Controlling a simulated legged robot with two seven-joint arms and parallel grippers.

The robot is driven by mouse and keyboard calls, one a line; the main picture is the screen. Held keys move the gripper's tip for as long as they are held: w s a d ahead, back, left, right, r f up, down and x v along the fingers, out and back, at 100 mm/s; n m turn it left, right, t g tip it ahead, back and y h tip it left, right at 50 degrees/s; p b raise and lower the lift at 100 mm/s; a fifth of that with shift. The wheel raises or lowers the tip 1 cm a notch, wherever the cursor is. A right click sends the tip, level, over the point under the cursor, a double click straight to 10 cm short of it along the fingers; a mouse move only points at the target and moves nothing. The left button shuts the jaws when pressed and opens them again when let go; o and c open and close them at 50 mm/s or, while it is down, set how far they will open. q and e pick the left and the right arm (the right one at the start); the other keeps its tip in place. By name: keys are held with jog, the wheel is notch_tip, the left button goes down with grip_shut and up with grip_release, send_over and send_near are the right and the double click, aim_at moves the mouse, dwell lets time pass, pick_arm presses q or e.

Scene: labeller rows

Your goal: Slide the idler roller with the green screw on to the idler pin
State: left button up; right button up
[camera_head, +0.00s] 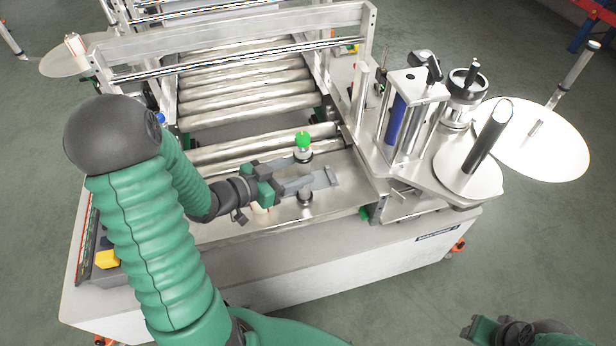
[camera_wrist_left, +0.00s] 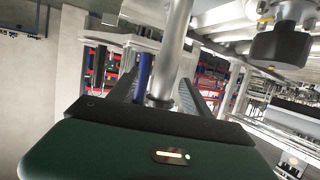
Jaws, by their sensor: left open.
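The idler roller (camera_head: 304,157), with a round green screw (camera_head: 302,140) on top, stands upright over the machine's metal deck. My left gripper (camera_head: 320,167) reaches in from the left, its open fingers on either side of the roller's shaft. In the left wrist view a shiny upright cylinder (camera_wrist_left: 171,50) stands between the two dark fingers (camera_wrist_left: 155,96); I cannot tell whether they touch it. I cannot tell for sure which upright is the idler pin. My right gripper (camera_head: 490,330) is at the bottom right edge, far from the roller; its jaws are unclear.
A conveyor of metal rollers (camera_head: 245,90) lies behind, under a metal frame. On the right stand a blue roller (camera_head: 396,120), a black-topped post (camera_head: 468,82), a dark spindle (camera_head: 487,137) and a big white disc (camera_head: 560,150).

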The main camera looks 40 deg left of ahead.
pick_arm(q)
jog(key=shift+w+a+f, duration=0.1)
jog(key=shift+w, duration=0.2)
jog(key=shift+w+f, duration=0.25)
jog(key=shift+w, duration=0.45)
jog(key=x, duration=0.4)
jog(key=shift+w+d, duration=0.2)
jog(key=shift+w, duration=0.15)
jog(key=shift+s+r, duration=0.1)
jog(key=shift+s, duration=0.05)
jog(key=shift+c, duration=1.9)
jog(key=shift+a, duration=0.25)
jog(key=c, duration=0.7)
grip_shut()
pick_arm(e)
jog(key=shift+s+a+r, duration=0.3)
jog(key=shift+s+a, duration=0.05)
jog(key=shift+s, duration=0.2)
pick_arm(q)
jog(key=shift+d, duration=0.1)
